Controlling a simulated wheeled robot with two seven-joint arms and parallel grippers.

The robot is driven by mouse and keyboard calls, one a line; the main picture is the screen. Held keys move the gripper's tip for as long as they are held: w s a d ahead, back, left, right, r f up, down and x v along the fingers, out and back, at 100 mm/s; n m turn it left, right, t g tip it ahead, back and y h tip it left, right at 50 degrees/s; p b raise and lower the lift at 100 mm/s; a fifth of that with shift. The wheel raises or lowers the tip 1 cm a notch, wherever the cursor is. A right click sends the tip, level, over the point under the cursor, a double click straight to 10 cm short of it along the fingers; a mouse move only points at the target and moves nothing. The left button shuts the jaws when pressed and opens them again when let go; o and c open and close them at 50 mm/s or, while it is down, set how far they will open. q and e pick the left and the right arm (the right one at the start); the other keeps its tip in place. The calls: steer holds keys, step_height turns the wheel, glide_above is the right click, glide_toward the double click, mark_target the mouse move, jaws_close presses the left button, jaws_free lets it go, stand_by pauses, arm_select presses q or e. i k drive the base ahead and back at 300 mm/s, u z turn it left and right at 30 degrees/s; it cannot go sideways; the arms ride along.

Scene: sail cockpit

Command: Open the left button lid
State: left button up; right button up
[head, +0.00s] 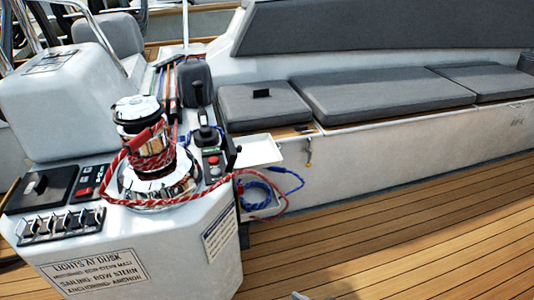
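The white cockpit console (190,255) stands at the left. On its top left is a dark square panel (45,187) with a small black raised piece. Beside it is a small panel with red parts (88,183). In front is a row of metal switches or levers (60,224). Right of the chrome winch (150,155) is a small panel with a red button (213,161). I cannot tell which part is the left button lid or whether it is open. Neither gripper clearly shows; only a tiny pale piece, unidentified, touches the bottom edge.
A red rope wraps the winch, and blue and red rope loops (262,195) hang at the console's right side. A small white tray or shelf (260,151) juts out there. Grey cushions (380,92) line the bench behind. The teak deck (430,235) at right is clear.

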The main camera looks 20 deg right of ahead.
mark_target(232, 153)
steer(key=z, duration=0.25)
steer(key=k, duration=0.8)
steer(key=z, duration=0.85)
steer(key=i, duration=1.25)
steer(key=u, duration=1.4)
steer(key=i, duration=0.6)
steer(key=u, duration=0.65)
